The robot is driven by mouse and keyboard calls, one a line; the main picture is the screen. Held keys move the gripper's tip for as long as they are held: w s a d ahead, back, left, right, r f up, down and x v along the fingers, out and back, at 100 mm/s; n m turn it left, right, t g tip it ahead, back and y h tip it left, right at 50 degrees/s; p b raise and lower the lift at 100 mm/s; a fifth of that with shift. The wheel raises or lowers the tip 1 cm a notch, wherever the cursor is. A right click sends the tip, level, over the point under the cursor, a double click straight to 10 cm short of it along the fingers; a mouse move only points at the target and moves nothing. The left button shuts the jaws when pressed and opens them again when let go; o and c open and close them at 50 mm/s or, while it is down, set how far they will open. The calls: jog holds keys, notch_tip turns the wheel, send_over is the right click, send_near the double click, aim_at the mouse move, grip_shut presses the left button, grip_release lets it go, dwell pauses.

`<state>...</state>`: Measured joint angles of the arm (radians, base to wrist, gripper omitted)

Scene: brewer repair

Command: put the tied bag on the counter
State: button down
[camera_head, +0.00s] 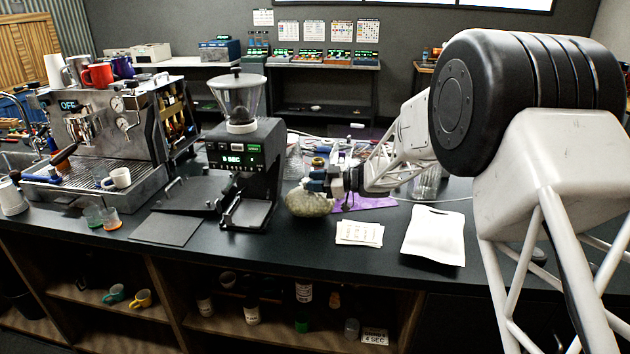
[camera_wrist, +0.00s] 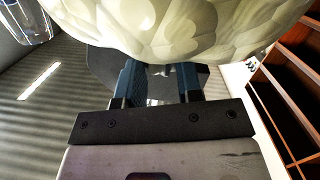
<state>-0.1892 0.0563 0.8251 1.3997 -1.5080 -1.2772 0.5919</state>
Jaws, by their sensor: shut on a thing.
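The tied bag (camera_head: 310,204), a pale greenish rounded sack, hangs below my gripper (camera_head: 320,182) in the head view, just right of the grinder. My gripper is shut on the top of the bag. In the wrist view the bag (camera_wrist: 180,28) fills the upper part as a bulging, cream-coloured shape, with my blue-padded gripper fingers (camera_wrist: 162,85) against it. The bag's tied neck is hidden by the fingers. The dark counter (camera_head: 310,240) lies below and around the bag. I cannot tell whether its underside touches the counter.
A black grinder (camera_head: 245,155) stands close to the bag's left. White cards (camera_head: 359,233) and a white pouch (camera_head: 434,236) lie to its right. A purple cloth (camera_head: 368,201) and glassware are behind. The espresso machine (camera_head: 105,135) stands far left. Open shelves (camera_head: 275,325) are below the counter.

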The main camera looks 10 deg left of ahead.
jog(key=shift+f, duration=0.5)
dwell(0.7)
jog(key=c, duration=0.7)
grip_release()
jog(key=shift+d, duration=0.1)
jog(key=d+r, duration=0.1)
jog(key=d, duration=0.6)
jog(key=shift+s+d, duration=0.25)
jog(key=shift+s, duration=0.05)
